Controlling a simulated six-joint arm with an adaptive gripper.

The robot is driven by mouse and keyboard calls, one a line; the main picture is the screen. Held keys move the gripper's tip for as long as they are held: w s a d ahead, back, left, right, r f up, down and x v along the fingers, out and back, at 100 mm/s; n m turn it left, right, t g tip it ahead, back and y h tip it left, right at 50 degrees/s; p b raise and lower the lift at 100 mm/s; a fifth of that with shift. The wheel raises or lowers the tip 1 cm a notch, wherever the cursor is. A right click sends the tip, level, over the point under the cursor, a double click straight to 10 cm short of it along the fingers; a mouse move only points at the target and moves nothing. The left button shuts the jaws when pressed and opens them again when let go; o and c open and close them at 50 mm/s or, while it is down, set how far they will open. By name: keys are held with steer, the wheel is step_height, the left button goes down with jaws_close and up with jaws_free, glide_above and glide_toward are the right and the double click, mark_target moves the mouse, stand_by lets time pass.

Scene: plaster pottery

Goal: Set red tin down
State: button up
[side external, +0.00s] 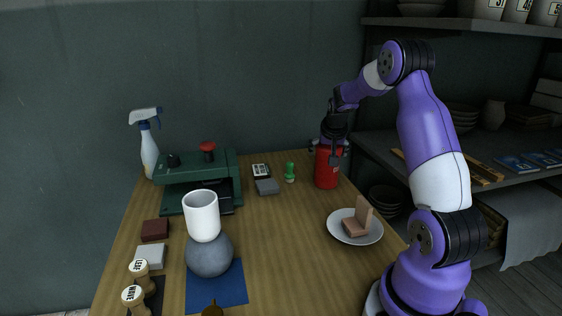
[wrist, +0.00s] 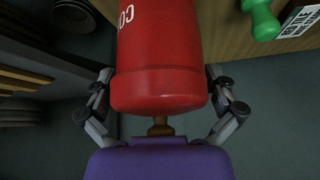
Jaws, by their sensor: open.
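The red tin (side external: 326,170) stands upright at the back right of the wooden table (side external: 285,240). My gripper (side external: 331,146) is at the top of the tin, pointing down, with its fingers open. In the wrist view the red tin (wrist: 160,60) fills the upper middle, with part of some white lettering showing. The open fingers of my gripper (wrist: 162,90) are on either side of the tin. Whether either finger touches it is hard to tell.
A green bottle-shaped item (side external: 290,172) and a small label card (side external: 261,170) stand left of the tin. A plate (side external: 340,232) with brown blocks is in front of it. A green machine (side external: 200,180) stands further left. The table's right edge is close to the tin.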

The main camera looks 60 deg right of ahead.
steer(key=v, duration=1.1)
steer(key=w+a+r+n+t+y, duration=0.1)
steer(key=a+r+n, duration=0.2)
steer(key=a, duration=0.6)
steer(key=s+a+f+n+y, duration=0.1)
steer(key=s+a+n+y, duration=0.1)
steer(key=a, duration=0.8)
steer(key=s+a+f+n+t+y, duration=0.1)
steer(key=s+a+n, duration=0.4)
steer(key=a, duration=0.6)
steer(key=shift+s+a+n+y, duration=0.2)
steer(key=shift+a+n+y, duration=0.1)
steer(key=shift+n+y, duration=0.75)
